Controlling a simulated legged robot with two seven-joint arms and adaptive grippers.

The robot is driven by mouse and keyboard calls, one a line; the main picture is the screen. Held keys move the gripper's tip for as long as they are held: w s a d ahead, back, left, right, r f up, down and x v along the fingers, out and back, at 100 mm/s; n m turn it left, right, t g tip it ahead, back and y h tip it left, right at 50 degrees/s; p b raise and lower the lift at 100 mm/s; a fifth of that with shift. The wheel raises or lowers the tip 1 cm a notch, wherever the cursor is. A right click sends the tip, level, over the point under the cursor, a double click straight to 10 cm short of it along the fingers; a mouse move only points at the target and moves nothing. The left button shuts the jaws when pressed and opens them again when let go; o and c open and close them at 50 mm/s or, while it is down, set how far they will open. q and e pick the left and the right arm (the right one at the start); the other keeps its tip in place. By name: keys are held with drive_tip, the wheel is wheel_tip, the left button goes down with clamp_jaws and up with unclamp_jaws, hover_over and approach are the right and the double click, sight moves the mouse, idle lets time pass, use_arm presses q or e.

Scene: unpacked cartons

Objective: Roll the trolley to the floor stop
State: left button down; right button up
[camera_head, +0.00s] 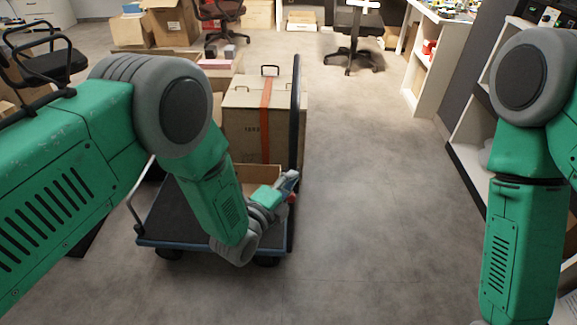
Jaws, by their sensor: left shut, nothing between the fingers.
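The trolley (171,215) is a low dark platform with a blue edge, in front of me left of centre. A large brown carton (242,125) with an orange strap stands on it, with an open, lower carton in front. A tall black upright bar (295,110) rises at the trolley's right side. My left gripper (291,186) is shut and empty, close to the lower part of this bar; I cannot tell whether they touch. My left arm hides part of the platform and cartons. My right arm reaches down at the right, its gripper out of frame. I cannot make out a floor stop.
Grey floor is clear right of the trolley. White shelving (427,85) stands along the right. An office chair (352,40) stands at the back, and open cartons (172,22) at the back left. A black-armed chair (45,65) is at the far left.

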use_arm(q)
drive_tip(key=w+d+b, duration=0.2)
drive_tip(key=w+d, duration=0.4)
drive_tip(key=d, duration=0.1)
drive_tip(key=w+a, duration=0.1)
drive_tip(key=a, duration=0.3)
drive_tip(key=w+a, duration=0.1)
drive_tip(key=shift+w+a, duration=0.3)
drive_tip(key=shift+a, duration=0.1)
drive_tip(key=shift+d, duration=0.45)
drive_tip(key=a+b, duration=0.2)
drive_tip(key=a, duration=3.6)
drive_tip(key=shift+a, duration=0.25)
use_arm(e)
drive_tip(key=f, duration=0.1)
drive_tip(key=d+f, duration=0.1)
drive_tip(key=f, duration=0.2)
drive_tip(key=shift+d+f, duration=0.4)
use_arm(q)
drive_tip(key=shift+a+r, duration=0.1)
drive_tip(key=shift+a, duration=0.05)
use_arm(e)
drive_tip(key=shift+a, duration=0.15)
